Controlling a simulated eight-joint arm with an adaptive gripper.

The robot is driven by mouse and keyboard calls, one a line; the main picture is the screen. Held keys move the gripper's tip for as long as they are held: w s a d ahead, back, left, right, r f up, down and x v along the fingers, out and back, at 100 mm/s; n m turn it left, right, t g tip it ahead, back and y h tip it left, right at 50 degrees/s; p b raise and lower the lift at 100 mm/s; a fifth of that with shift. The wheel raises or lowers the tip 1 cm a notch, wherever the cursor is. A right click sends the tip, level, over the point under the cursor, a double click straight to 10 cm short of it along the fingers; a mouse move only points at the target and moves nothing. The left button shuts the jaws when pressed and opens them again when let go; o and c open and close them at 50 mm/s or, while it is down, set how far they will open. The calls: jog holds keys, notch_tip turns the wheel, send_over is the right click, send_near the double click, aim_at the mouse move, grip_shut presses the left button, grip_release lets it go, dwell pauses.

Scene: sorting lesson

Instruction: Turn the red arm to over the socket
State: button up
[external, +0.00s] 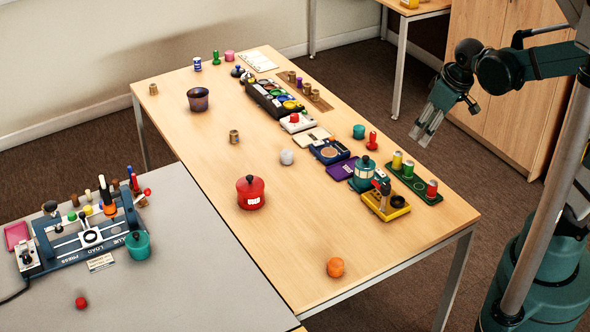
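My gripper (427,128) hangs in the air at the upper right, beyond the right edge of the wooden table. It points down and is well apart from everything on the table. Its pale fingers show close together, and I cannot tell whether they are open. A yellow device (386,207) with dark upright parts stands near the table's right edge. A small reddish-brown piece (382,185) shows at its top. I cannot tell for certain whether this is the red arm, and no socket is clearly made out.
A teal pot (363,172) and a green tray (425,190) with several cans stand close beside the yellow device. A blue press station (70,255) stands on the grey table.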

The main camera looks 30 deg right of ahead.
aim_at(386, 185)
jog(key=shift+w+a+f+n+g+h+p, duration=0.1)
jog(key=shift+w+a+f+n+g+p, duration=0.5)
jog(key=shift+a+f, duration=1.05)
jog(key=shift+w+a+f+n+g+h+p, duration=0.1)
jog(key=shift+w+a+f+n+g+p, duration=0.25)
jog(key=shift+a+f+n+g+p, duration=0.95)
jog(key=shift+w+a+f+n+g+h+p, duration=0.1)
jog(key=shift+w+a+f+n+p, duration=0.45)
jog(key=shift+a+f, duration=1.45)
jog(key=shift+s+a+r, duration=0.1)
jog(key=shift+a+r, duration=0.2)
jog(key=shift+a, duration=0.05)
jog(key=shift+f, duration=0.1)
jog(key=shift+f+b, duration=0.85)
jog(key=shift+f, duration=2.95)
jog(key=c, duration=0.9)
